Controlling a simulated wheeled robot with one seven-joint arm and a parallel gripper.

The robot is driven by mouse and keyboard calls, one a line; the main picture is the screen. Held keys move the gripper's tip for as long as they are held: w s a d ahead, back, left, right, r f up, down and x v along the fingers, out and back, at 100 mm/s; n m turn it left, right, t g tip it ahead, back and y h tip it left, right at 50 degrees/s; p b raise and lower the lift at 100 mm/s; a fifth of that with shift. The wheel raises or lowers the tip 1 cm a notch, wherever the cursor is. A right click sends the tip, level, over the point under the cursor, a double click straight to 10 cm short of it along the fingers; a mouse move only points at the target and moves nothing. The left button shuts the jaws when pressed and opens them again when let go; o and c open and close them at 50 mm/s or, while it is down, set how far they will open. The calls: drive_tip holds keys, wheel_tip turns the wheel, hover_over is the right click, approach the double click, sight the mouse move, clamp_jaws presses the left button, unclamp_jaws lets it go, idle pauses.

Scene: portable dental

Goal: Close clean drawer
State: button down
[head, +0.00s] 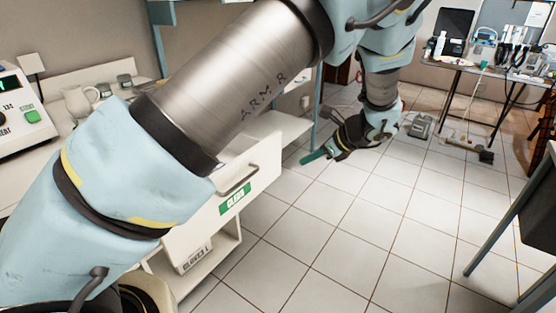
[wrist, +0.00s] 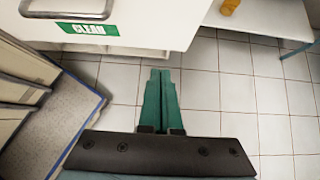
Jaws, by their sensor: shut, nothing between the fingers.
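The clean drawer (head: 262,171) is a white drawer with a metal bar handle (head: 237,181) and a green label reading "CLEAN" (head: 235,199). In the head view it appears to stand out from the cabinet, partly hidden behind my arm. My gripper (head: 314,157) has green fingers and is beyond the drawer front, to its right, apart from it. In the wrist view the fingers (wrist: 160,77) are together and empty over the tiled floor. The drawer front (wrist: 150,22) and its handle (wrist: 68,10) show at the upper left there, not touched by the fingers.
White counters with a green-buttoned device (head: 17,112) and a jug (head: 77,103) are at the left. A lower shelf (head: 205,258) lies under the drawer. An instrument table (head: 480,68) stands at the back right. The tiled floor (head: 370,215) between is mostly clear.

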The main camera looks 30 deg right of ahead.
drive_tip(key=p, duration=0.2)
approach(269, 169)
wheel_tip(269, 169, down, 4)
drive_tip(key=shift+w+a+f+p, duration=0.1)
drive_tip(key=shift+w+a+p, duration=0.35)
drive_tip(key=shift+w, duration=0.45)
drive_tip(key=shift+w+a+p, duration=0.25)
drive_tip(key=shift+w+a, duration=0.3)
drive_tip(key=shift+w, duration=0.3)
drive_tip(key=w+a, duration=0.4)
drive_tip(key=w, duration=0.3)
drive_tip(key=w+a+b, duration=0.1)
drive_tip(key=w+a, duration=0.3)
drive_tip(key=w, duration=0.3)
drive_tip(key=w+a, duration=0.4)
drive_tip(key=w, duration=0.3)
drive_tip(key=shift+w+b, duration=0.15)
drive_tip(key=shift+b, duration=0.25)
drive_tip(key=shift+w+a, duration=0.1)
drive_tip(key=shift+w, duration=0.15)
